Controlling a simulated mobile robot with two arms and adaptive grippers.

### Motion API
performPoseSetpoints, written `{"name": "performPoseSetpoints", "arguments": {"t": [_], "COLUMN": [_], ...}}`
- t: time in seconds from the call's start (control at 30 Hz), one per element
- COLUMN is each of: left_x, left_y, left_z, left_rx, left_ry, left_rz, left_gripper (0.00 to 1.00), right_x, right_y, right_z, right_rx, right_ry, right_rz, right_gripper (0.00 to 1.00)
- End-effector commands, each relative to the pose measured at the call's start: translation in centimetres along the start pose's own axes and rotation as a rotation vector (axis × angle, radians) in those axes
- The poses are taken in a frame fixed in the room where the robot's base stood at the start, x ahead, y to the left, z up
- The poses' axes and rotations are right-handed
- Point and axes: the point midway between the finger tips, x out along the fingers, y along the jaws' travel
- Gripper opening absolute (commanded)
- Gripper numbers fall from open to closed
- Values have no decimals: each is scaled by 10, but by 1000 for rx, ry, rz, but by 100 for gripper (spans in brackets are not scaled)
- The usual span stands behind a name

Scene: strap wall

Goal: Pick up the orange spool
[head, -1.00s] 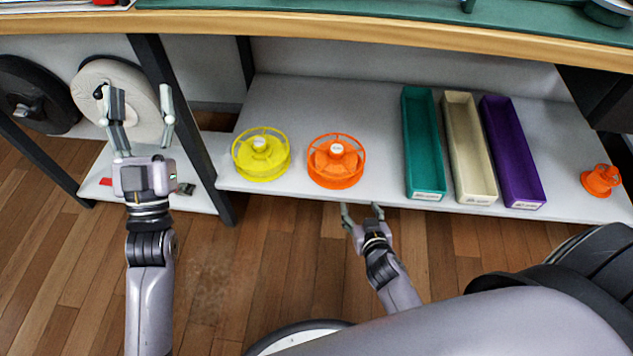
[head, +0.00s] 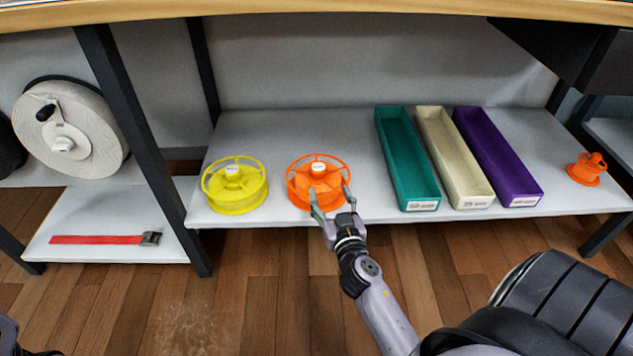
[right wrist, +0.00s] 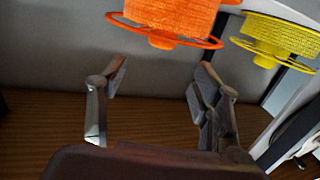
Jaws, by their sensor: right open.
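The orange spool (head: 318,172) stands on the white lower shelf (head: 290,125), to the right of a yellow spool (head: 235,186). My right gripper (head: 331,198) is open at the shelf's front edge, its fingertips overlapping the near side of the orange spool in the head view. In the right wrist view the orange spool (right wrist: 172,18) lies beyond the two spread fingers (right wrist: 162,72), with nothing between them. The yellow spool (right wrist: 278,38) shows beside it there. My left gripper is out of view.
Teal (head: 408,165), cream (head: 455,165) and purple (head: 500,165) bins stand to the right. A small orange object (head: 587,170) sits at the far right. A dark shelf post (head: 150,150) stands left of the yellow spool. A red strap (head: 95,240) lies on the left shelf.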

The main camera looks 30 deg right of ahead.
Motion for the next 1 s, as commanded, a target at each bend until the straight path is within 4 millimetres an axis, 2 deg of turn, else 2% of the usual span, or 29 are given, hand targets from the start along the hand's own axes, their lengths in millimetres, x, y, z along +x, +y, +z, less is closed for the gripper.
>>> {"name": "performPoseSetpoints", "arguments": {"t": [0.1,0.3,0.53,0.8,1.0], "left_x": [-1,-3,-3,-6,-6], "left_y": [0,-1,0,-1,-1], "left_z": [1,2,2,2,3], "left_rx": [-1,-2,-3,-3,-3], "left_ry": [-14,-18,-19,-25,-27], "left_rz": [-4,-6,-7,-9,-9], "left_gripper": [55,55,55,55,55], "right_x": [28,59,75,113,119], "right_y": [0,0,0,-2,-3], "right_z": [-2,0,0,2,2], "right_rx": [-4,-3,-2,-1,-1], "right_ry": [2,-1,0,-1,-2], "right_rz": [0,-1,1,1,0], "right_gripper": [59,59,59,59,59]}}
